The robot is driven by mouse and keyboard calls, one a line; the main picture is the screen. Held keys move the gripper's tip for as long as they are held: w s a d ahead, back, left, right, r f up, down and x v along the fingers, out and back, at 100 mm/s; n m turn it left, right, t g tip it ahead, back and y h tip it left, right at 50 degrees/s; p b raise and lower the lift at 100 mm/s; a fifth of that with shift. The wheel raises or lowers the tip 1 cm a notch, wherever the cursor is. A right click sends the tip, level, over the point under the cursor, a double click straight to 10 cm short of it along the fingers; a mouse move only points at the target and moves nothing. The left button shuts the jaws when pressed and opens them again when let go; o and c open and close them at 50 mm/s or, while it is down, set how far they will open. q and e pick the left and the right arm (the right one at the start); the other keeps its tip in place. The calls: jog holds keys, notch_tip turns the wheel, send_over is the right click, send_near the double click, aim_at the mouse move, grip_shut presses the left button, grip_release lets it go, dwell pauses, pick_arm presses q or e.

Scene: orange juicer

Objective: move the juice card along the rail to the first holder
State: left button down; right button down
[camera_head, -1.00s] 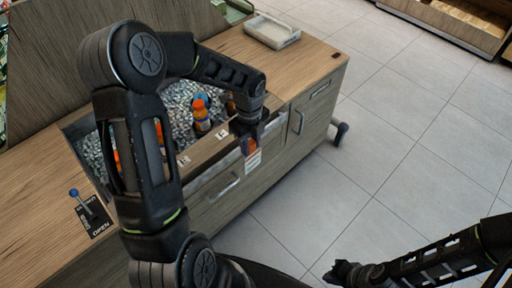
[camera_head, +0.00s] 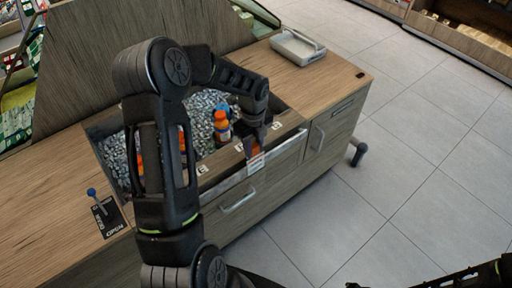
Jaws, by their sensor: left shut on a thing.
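The juice card (camera_head: 256,163), white at the bottom with orange above, hangs at the front of the bin. My left gripper (camera_head: 255,143) is shut on its upper part, which the fingers partly hide. The rail (camera_head: 222,178) runs along the bin's front edge. The card is at the rail, between two small white tags, a middle one (camera_head: 240,148) and a right one (camera_head: 276,125); I cannot tell whether it touches the rail. Another tag (camera_head: 203,170) is further left.
A lever with a blue knob (camera_head: 92,193) is at left. A grey tray (camera_head: 298,47) sits at the back right.

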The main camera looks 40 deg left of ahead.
aim_at(254, 155)
pick_arm(q)
jog(key=shift+f+b, duration=1.1)
jog(key=shift+f, duration=0.9)
jog(key=c, duration=1)
grip_release()
jog(key=shift+o, duration=0.2)
jog(key=shift+r, duration=0.1)
notch_tip(254, 155, up, 8)
jog(key=shift+f, duration=0.15)
